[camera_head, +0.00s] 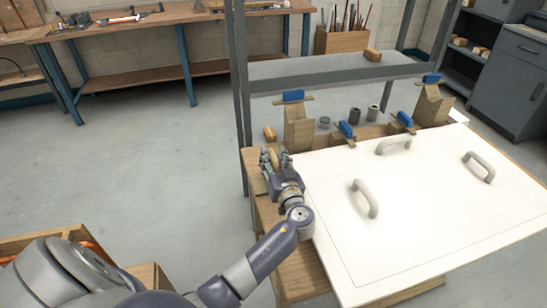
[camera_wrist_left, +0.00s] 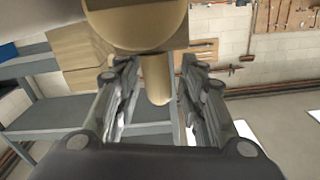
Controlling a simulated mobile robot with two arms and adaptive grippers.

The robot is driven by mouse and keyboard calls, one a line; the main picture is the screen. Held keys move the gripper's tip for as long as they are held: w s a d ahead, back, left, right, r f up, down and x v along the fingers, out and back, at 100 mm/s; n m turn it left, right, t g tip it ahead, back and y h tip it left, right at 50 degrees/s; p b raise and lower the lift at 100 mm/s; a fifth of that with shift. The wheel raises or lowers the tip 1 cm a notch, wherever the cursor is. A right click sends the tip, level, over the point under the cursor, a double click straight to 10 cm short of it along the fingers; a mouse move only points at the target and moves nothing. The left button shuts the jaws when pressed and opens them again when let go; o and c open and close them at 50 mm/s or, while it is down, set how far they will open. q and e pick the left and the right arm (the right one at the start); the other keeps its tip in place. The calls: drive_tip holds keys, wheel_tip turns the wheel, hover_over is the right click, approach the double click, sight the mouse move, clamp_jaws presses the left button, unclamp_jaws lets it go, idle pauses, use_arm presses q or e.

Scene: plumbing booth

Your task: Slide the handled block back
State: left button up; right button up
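My left gripper (camera_head: 274,158) is at the left edge of the workbench, beside the white panel. In the left wrist view its two fingers (camera_wrist_left: 160,95) are apart. A tan wooden piece with a rounded body (camera_wrist_left: 135,22) and a peg-like handle (camera_wrist_left: 156,80) shows there. The peg lies between the fingers with a visible gap on each side; contact cannot be seen. In the head view the fingers largely hide this piece, and I cannot tell whether it is the handled block. My right gripper is not in view.
A white panel (camera_head: 420,235) with three grey handles (camera_head: 364,198) covers the workbench. Behind it stand wooden blocks with blue tops (camera_head: 298,125) and small dark cylinders (camera_head: 354,116). A grey shelf (camera_head: 320,69) rises behind.

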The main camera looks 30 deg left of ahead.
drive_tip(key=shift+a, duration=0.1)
use_arm(q)
clamp_jaws()
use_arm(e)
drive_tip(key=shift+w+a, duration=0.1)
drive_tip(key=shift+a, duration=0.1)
use_arm(q)
drive_tip(key=shift+s+a+f, duration=0.1)
drive_tip(key=shift+s+a, duration=0.05)
drive_tip(key=shift+s, duration=0.1)
drive_tip(key=s+a, duration=0.2)
drive_tip(key=shift+s+a+b, duration=0.15)
drive_tip(key=shift+s+b, duration=0.15)
drive_tip(key=shift+b, duration=0.05)
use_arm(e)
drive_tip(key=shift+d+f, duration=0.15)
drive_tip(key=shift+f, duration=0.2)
